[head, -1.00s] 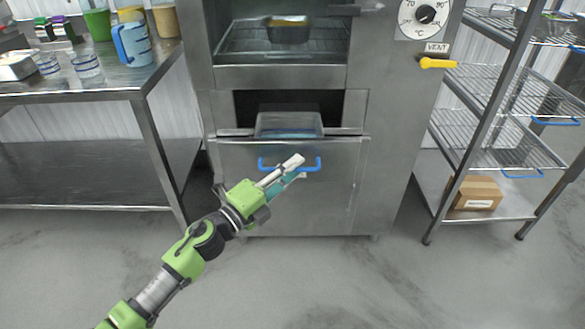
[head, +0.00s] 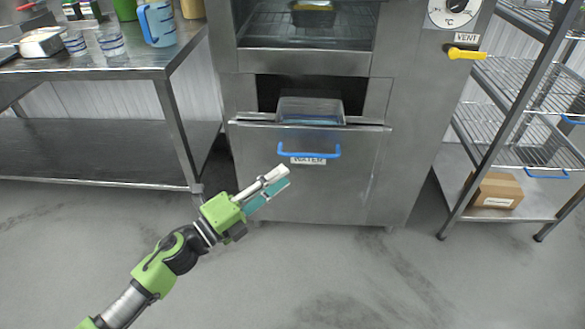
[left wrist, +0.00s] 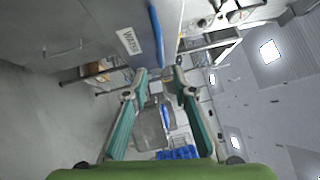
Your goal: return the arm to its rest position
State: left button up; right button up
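My left gripper (head: 278,180) reaches up from the lower left in the head view, in front of and below the drawer's blue handle (head: 309,155). Its two fingers are apart in the left wrist view (left wrist: 160,75), with nothing between them. The drawer front (head: 345,180) carries a label that reads "WATER" in the wrist view. A clear container (head: 310,108) shows in the opening above the drawer front. The blue handle shows beside the fingers in the left wrist view (left wrist: 157,35). My right gripper is in neither view.
A steel table (head: 95,73) with a blue measuring jug (head: 158,25) and glasses stands at the left. The steel oven (head: 410,120) has a yellow vent lever (head: 467,54). A wire rack (head: 520,70) with a cardboard box (head: 493,190) stands at the right. The floor in front is clear.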

pick_arm(q)
jog(key=shift+s+a, duration=0.45)
